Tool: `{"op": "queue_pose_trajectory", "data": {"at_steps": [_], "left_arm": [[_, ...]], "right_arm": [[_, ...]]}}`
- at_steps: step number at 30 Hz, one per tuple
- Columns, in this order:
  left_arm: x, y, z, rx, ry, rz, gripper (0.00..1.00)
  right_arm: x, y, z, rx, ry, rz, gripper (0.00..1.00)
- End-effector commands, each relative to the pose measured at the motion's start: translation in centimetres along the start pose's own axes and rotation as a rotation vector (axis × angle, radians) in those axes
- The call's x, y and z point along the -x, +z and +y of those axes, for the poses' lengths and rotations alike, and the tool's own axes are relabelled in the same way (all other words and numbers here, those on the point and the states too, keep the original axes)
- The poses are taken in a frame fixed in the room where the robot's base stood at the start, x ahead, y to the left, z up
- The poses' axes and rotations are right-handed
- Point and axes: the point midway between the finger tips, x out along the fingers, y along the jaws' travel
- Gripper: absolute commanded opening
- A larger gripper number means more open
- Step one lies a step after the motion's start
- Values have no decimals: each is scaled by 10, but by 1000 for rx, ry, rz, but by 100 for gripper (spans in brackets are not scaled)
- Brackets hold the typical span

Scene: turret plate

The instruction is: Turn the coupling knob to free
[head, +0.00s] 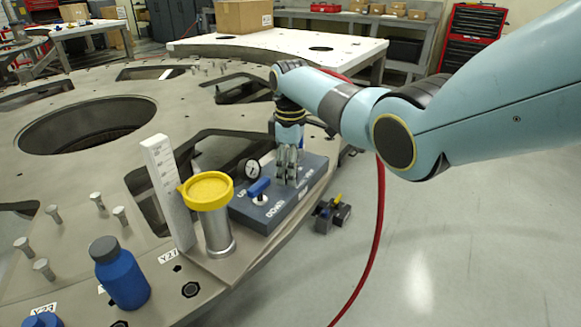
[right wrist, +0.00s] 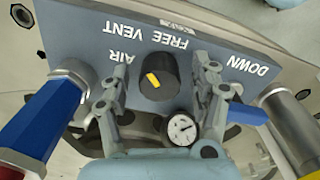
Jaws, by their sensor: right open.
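The coupling knob (right wrist: 163,90) is black with a yellow pointer mark (right wrist: 152,79), on the blue-grey panel (right wrist: 225,45). The words AIR, FREE and VENT stand around it, upside down in the right wrist view. The mark slants towards the upper left; I cannot tell exactly which word it points at. My right gripper (right wrist: 157,84) is open, with one finger on each side of the knob and visible gaps to it. In the head view my right gripper (head: 287,166) points down over the panel (head: 268,217) and hides the knob. My left gripper is not in view.
A blue lever (head: 259,187) and a pressure gauge (head: 250,169) sit close to my right gripper. A yellow-topped cylinder (head: 219,232), a white scale (head: 167,185) and a blue bottle (head: 123,277) stand left of the panel. A red hose (head: 376,225) hangs to the right.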

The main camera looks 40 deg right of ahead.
Motion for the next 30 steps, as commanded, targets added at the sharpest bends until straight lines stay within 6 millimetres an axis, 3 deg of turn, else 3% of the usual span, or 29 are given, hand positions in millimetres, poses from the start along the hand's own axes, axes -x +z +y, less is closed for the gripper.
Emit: {"op": "queue_pose_trajectory", "data": {"at_steps": [2, 13, 23, 30], "left_arm": [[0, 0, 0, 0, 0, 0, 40], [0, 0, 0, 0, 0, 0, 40], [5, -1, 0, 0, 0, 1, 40], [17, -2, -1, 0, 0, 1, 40]], "right_arm": [[0, 0, 0, 0, 0, 0, 55], [0, 0, 0, 0, 0, 0, 7], [1, 0, 0, -53, -1, -1, 7], [2, 0, -1, -207, -1, -3, 7]]}}
